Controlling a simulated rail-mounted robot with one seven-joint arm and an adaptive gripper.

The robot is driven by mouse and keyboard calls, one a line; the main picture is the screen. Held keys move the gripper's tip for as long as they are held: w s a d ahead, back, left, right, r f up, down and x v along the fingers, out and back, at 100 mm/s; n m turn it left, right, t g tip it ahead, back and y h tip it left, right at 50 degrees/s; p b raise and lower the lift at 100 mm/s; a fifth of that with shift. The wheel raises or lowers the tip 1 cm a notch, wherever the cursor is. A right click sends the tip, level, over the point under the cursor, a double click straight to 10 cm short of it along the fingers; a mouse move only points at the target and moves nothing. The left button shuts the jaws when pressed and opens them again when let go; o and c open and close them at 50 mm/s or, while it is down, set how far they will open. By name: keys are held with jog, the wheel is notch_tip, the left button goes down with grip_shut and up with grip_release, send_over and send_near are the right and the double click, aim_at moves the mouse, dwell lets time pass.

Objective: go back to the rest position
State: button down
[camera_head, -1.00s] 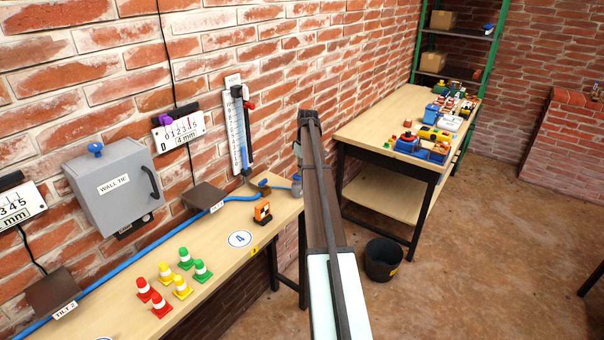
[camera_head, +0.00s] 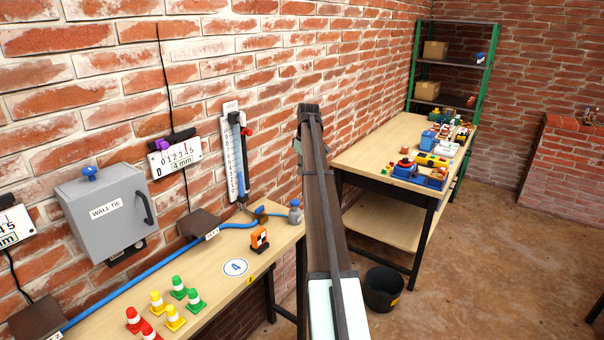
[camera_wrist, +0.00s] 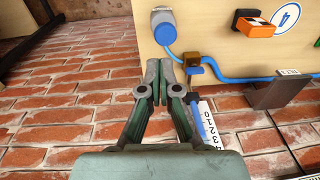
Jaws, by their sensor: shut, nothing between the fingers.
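My gripper (camera_wrist: 159,83) shows in the wrist view with its fingertips together and nothing between them. It hangs in front of the brick wall, close to the bench edge. In that view the blue-capped bottle (camera_wrist: 163,28), the brass fitting (camera_wrist: 193,62) and the blue hose lie just beyond the fingers. The white scale (camera_wrist: 207,122) is just right of the fingers, partly covered. In the head view my arm stretches forward through the middle and hides my gripper's fingers.
The narrow bench (camera_head: 215,292) holds several small cones, an orange block (camera_head: 259,239) and the hose. A grey WALL TIE box (camera_head: 105,215) hangs on the wall. A second table (camera_head: 375,155) bears toys. A black bucket (camera_head: 383,290) stands on the open floor.

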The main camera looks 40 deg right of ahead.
dwell(0.5)
jog(key=s+a+f+m+g+p, duration=0.1)
jog(key=s+a+f+g+p, duration=0.1)
jog(key=s+a+f, duration=1)
jog(key=s+a+f+m+g+p, duration=0.15)
jog(key=s+a+f, duration=0.65)
jog(key=f, duration=0.8)
jog(key=s+a+f+m+g+p, duration=0.1)
jog(key=s+a+f, duration=0.7)
jog(key=a+f, duration=0.45)
jog(key=s+a+f+g+b, duration=0.2)
jog(key=s+a+f, duration=0.9)
jog(key=s, duration=0.2)
jog(key=s+a+f+b, duration=0.1)
jog(key=s+a, duration=0.3)
jog(key=s, duration=0.4)
jog(key=s+a+f+b, duration=0.1)
jog(key=s+a+f, duration=0.3)
jog(key=s, duration=0.5)
jog(key=shift+s+g+h, duration=0.2)
jog(key=shift+g+h, duration=0.2)
jog(key=shift+g, duration=0.05)
jog(key=shift+f+n, duration=0.1)
jog(key=shift+n, duration=0.15)
